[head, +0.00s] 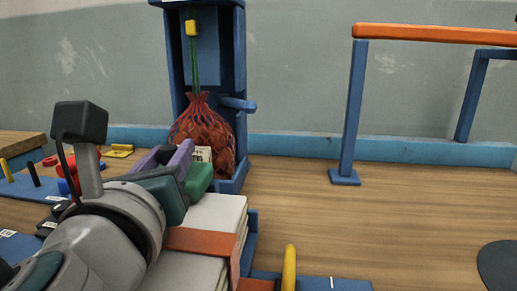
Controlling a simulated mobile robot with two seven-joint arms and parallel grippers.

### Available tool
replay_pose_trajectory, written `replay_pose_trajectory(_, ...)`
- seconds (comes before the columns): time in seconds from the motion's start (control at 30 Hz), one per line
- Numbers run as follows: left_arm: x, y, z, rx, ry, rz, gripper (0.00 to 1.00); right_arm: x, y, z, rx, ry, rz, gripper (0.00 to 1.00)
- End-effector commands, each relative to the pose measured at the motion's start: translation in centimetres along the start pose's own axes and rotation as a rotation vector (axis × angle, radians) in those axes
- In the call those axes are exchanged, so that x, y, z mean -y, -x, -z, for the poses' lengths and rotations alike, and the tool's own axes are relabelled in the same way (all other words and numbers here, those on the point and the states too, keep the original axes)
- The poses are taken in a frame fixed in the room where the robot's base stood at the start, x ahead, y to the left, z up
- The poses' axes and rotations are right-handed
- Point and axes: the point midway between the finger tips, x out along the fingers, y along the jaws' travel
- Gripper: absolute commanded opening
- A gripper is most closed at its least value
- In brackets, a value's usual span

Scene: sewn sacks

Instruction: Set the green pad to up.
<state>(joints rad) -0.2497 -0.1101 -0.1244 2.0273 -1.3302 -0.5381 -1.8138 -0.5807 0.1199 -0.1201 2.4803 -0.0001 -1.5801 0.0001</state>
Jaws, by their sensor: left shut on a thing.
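A green block (198,182), the only pad-like green thing in view, shows at the front of my left gripper (184,162). I cannot tell whether it is the green pad or a finger of the gripper. My left gripper comes in from the lower left, over the pale stack, with a purple piece beside the green block. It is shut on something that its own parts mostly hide. A small white printed tag (203,154) shows just beyond it, in front of the red mesh sack (205,125). My right gripper is not in view.
The mesh sack hangs by green cords from a yellow clip (192,28) in a blue stand (238,60). A pale stack (215,215) with an orange band lies below my gripper. A yellow peg (289,268) stands in front. An orange-topped blue frame (350,110) stands right; wooden tabletop between is clear.

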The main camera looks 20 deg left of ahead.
Motion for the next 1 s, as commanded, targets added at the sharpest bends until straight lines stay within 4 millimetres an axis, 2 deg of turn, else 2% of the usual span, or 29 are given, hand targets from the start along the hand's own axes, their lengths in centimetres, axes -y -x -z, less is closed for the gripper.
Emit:
replay_pose_trajectory(0.03, 0.00, 0.01, 0.00, 0.000, 0.000, 0.000, 0.15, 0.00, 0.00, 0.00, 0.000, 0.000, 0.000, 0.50)
replay_pose_trajectory(0.17, 0.00, 0.01, 0.00, 0.000, 0.000, 0.000, 0.01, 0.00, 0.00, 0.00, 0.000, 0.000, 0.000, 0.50)
replay_pose_trajectory(0.2, 0.00, 0.01, 0.00, 0.000, 0.000, 0.000, 0.00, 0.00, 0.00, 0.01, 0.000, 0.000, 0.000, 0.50)
replay_pose_trajectory(1.0, 0.01, 0.01, -0.02, 0.000, 0.000, 0.000, 0.00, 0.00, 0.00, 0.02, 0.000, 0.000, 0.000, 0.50)
